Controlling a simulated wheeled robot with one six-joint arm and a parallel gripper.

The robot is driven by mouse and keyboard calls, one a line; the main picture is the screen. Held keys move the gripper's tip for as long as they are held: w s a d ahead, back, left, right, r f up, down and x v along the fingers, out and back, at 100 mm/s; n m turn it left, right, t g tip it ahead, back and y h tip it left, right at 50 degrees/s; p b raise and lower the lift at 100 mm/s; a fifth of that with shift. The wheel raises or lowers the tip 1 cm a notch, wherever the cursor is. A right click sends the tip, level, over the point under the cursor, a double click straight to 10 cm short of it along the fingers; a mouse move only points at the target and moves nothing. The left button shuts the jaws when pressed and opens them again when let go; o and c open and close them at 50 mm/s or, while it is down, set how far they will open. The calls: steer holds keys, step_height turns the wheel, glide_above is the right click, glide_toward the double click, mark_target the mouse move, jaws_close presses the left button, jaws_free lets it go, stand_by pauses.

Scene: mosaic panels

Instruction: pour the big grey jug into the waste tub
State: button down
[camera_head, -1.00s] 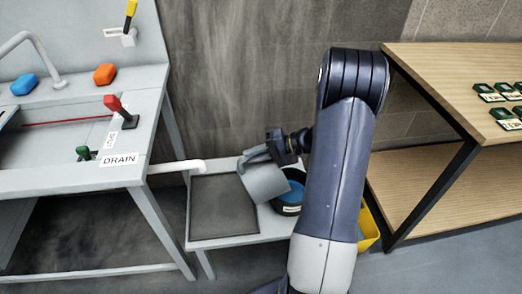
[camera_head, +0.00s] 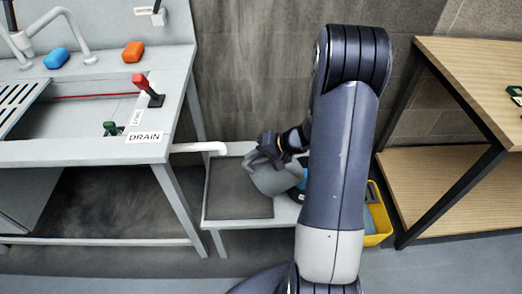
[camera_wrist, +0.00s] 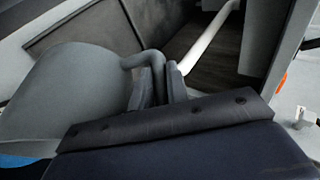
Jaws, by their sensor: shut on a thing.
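The big grey jug (camera_head: 272,180) is tilted, its lower end leaning right over a low grey bench. My gripper (camera_head: 281,148) is shut on the jug's handle from above. In the wrist view the jug (camera_wrist: 70,90) fills the left side and its handle (camera_wrist: 145,58) runs between the fingers (camera_wrist: 160,85). A dark round tub with something blue in it (camera_head: 299,190) stands just right of the jug, mostly hidden by the jug and my arm. I cannot see liquid falling, and the jug's mouth is hidden.
A dark mat (camera_head: 240,190) lies on the bench left of the jug. A white pipe (camera_head: 200,148) ends above its left side. The drain counter (camera_head: 100,155) is at left, a yellow bin (camera_head: 378,225) right of my arm, and wooden shelving (camera_head: 440,165) further right.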

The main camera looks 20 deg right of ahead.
steer(key=a+f+n+h, duration=0.1)
steer(key=a+f+h, duration=0.3)
steer(key=f, duration=0.6)
steer(key=a+f+n+g+h, duration=0.1)
steer(key=a+f+h, duration=0.4)
steer(key=a+f, duration=0.2)
steer(key=shift+w+a+f+b, duration=0.2)
steer(key=shift+w+f+b, duration=0.15)
steer(key=shift+f, duration=1)
stand_by(0.4)
steer(key=shift+r, duration=0.1)
